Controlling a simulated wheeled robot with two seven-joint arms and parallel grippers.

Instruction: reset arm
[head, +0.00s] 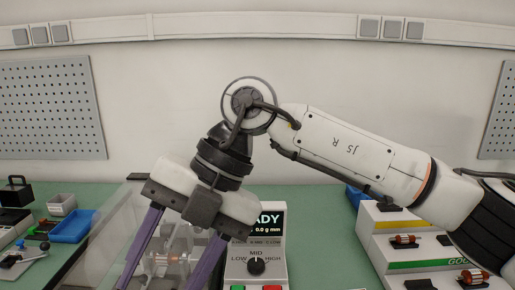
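My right arm reaches in from the right and bends down at the wrist in the middle of the view. My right gripper (172,272) has two purple fingers, spread well apart and pointing down. Their tips are cut off by the bottom edge. I see nothing gripped in the visible part of the gap. My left gripper is not in view.
A tester panel (257,250) with a knob and a partly hidden display stands at bottom centre. A white rack (376,245) with a green "GOOD" label holds several wound parts at right. A blue bin (72,226) and tools lie on the green bench (110,193) at left.

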